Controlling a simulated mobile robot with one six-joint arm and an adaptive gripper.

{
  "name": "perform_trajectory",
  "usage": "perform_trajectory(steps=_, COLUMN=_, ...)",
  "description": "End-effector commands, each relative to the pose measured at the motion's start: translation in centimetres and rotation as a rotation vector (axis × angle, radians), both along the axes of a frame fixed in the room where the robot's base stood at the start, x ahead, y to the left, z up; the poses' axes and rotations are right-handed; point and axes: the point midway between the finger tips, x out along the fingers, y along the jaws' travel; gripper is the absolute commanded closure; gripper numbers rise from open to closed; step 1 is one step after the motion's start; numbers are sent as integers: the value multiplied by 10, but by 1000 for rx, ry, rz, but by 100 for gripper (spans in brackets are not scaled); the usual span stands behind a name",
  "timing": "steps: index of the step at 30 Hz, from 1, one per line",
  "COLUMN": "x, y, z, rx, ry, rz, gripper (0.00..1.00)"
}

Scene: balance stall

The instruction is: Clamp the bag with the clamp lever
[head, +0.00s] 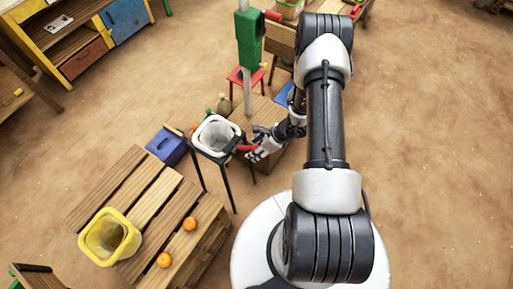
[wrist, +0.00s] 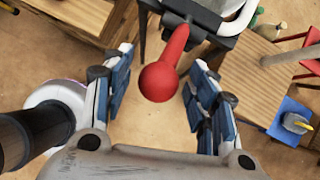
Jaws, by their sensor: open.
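The clamp lever (wrist: 161,79) is red with a round knob, and it points toward my gripper from a dark bracket (wrist: 217,38). In the head view the lever (head: 246,147) sits at the right side of a dark-legged stand. The bag (head: 216,136) hangs in the stand, pale grey and open at the top, with a white rim. My gripper (wrist: 160,68) is open, with the red knob between its two fingers and visible floor on both sides. In the head view my gripper (head: 259,148) is just right of the stand and hides part of the lever.
A slatted wooden table (head: 126,186) with a yellow bucket (head: 131,241) and two oranges (head: 190,223) is at the lower left. A blue box (head: 167,147) is left of the stand. A green-headed post (head: 250,42) and a wooden crate top (head: 262,112) are behind it.

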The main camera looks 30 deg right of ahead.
Motion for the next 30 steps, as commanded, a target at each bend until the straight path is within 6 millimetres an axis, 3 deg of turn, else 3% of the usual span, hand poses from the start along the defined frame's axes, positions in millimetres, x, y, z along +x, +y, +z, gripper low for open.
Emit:
perform_trajectory(steps=10, x=-3, y=-4, z=8, rx=-1, ry=0, rz=0, gripper=47)
perform_trajectory(steps=22, x=-28, y=-38, z=76, rx=-2, ry=-2, rz=-3, gripper=47)
perform_trajectory(steps=30, x=-38, y=-48, z=101, rx=-1, ry=0, rz=1, gripper=47)
